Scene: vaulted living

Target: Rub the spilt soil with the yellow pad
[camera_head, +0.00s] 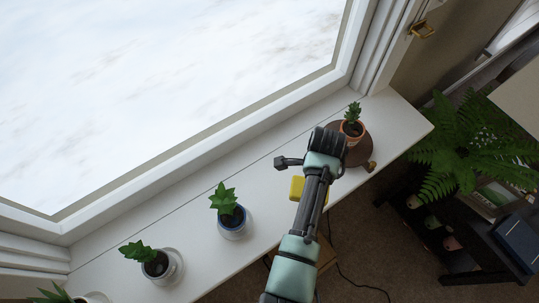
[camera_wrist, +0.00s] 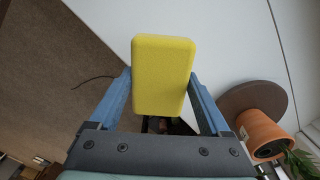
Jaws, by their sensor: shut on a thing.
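The yellow pad (camera_wrist: 162,75) is held between the two blue fingers of my gripper (camera_wrist: 160,82), which is shut on it. In the head view, the yellow pad (camera_head: 297,188) shows beside my wrist, over or near the front part of the white sill (camera_head: 266,204). My arm covers part of it, and I cannot tell whether it touches the sill. The gripper's fingers are hidden in the head view. I cannot make out spilt soil in either view; my arm and the pad hide part of the sill.
A terracotta pot (camera_head: 353,132) with a plant stands on a round brown board (camera_head: 358,154) right of my wrist. A blue-white potted plant (camera_head: 233,222) stands to the left, with another potted plant (camera_head: 160,264) further left. The window runs behind. A fern (camera_head: 468,150) is at right.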

